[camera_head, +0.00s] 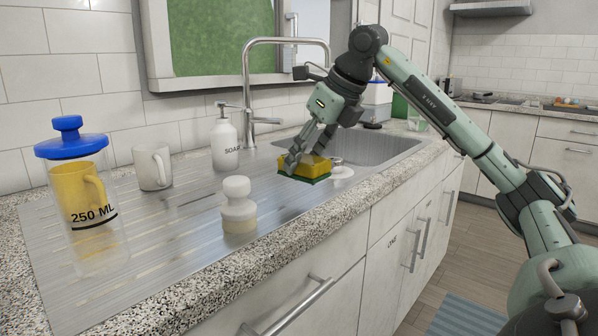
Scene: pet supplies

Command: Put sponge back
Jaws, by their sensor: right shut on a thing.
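The sponge (314,166), yellow with a dark green underside, is at the near left edge of the sink basin on the metal drainboard. My right gripper (292,164) is shut on the sponge from above, its fingers at the sponge's left side. I cannot tell whether the sponge rests on the metal or is slightly above it. A white round piece (341,172) is just right of the sponge. My left gripper does not show.
The tap (247,90) rises behind the sink basin (375,146).

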